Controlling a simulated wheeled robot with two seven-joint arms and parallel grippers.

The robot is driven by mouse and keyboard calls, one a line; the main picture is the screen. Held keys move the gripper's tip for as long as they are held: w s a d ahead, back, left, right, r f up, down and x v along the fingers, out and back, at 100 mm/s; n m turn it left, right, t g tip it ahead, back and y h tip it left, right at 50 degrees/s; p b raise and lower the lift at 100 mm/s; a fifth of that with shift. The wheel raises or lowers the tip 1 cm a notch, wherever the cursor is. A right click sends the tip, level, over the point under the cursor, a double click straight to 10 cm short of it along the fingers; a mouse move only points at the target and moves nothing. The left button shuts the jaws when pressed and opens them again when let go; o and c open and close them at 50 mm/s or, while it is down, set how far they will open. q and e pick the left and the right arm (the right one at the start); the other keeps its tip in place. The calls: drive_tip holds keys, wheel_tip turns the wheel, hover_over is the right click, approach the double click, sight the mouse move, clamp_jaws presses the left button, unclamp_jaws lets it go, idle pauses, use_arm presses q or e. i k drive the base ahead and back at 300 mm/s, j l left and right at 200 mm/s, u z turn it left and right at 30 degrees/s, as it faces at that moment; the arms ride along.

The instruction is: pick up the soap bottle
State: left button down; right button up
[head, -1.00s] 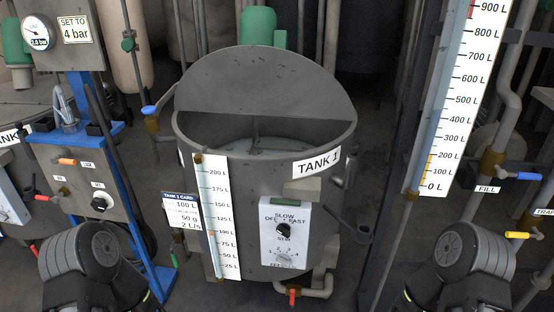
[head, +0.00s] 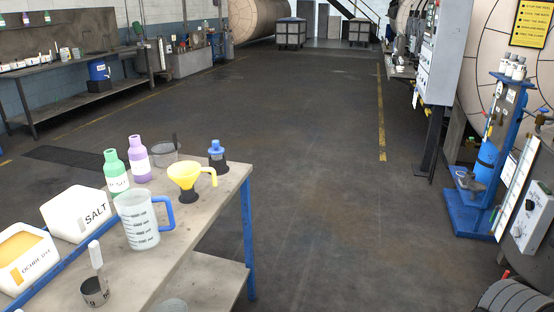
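A green bottle (head: 116,172) and a purple bottle (head: 138,160) with white labels stand upright, side by side, on the workbench (head: 205,215) at the left of the head view. Their labels are too small to read, so I cannot tell which one is the soap bottle. Both stand behind a clear measuring jug with a blue handle (head: 137,220). Neither gripper is in view; only a dark part of my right arm shows at the bottom right corner.
The bench also holds a yellow funnel (head: 185,174), a blue-capped dark bottle (head: 217,158), a mesh basket (head: 165,154), a salt box (head: 78,213), an orange-filled box (head: 22,258) and a small metal cup (head: 95,291). Open floor lies ahead; a blue stand (head: 487,165) is at right.

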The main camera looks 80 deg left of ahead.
sight(113, 168)
drive_tip(key=u, duration=4)
drive_tip(key=l+u, duration=0.25)
drive_tip(key=u, duration=0.25)
drive_tip(key=l+u, duration=0.2)
drive_tip(key=u, duration=0.25)
drive_tip(key=l+u, duration=0.2)
drive_tip(key=u, duration=0.3)
drive_tip(key=k+l+u, duration=0.2)
drive_tip(key=k+l, duration=0.2)
drive_tip(key=l, duration=0.25)
drive_tip(key=k+l+u, duration=0.25)
drive_tip(key=k+l, duration=0.2)
drive_tip(key=l, duration=0.15)
